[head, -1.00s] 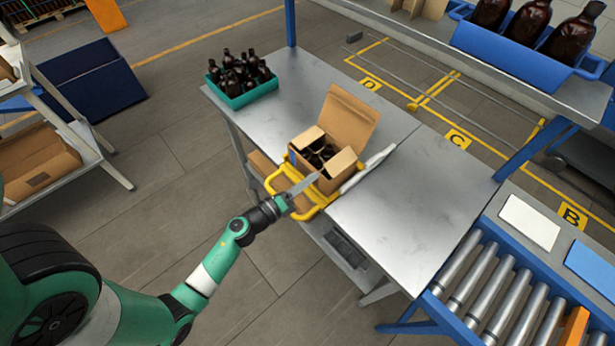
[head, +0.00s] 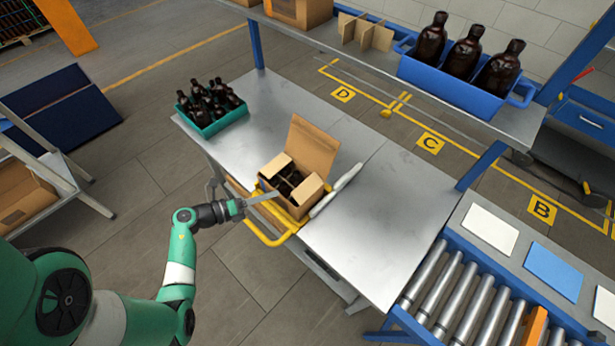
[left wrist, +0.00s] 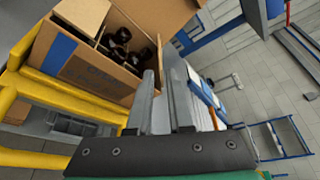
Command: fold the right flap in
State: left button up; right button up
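An open cardboard box (head: 281,198) with dark bottles inside stands at the front edge of the metal table. Its tall back flap (head: 314,148) stands up. The left flap (head: 274,166) and right flap (head: 309,188) show as pale panels at its sides, the right one raised. My left gripper (head: 262,197) is in front of the box, near its front left side, with no flap held. In the left wrist view its narrow fingers (left wrist: 164,100) lie close together beside the box wall (left wrist: 95,70); whether they are fully closed is unclear. My right gripper is out of view.
A yellow frame (head: 270,235) surrounds the box's front at the table edge. A teal crate (head: 218,122) of bottles stands at the table's back left. A white object (head: 336,190) lies right of the box. The table's right part (head: 370,235) is clear; a roller conveyor (head: 455,290) lies beyond.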

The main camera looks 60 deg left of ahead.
aim_at(302, 184)
pick_arm(q)
jog(key=b+x, duration=0.2)
jog(key=x, duration=0.9)
jog(key=shift+w, duration=0.35)
grip_shut()
jog(key=shift+f, duration=0.1)
dwell(0.8)
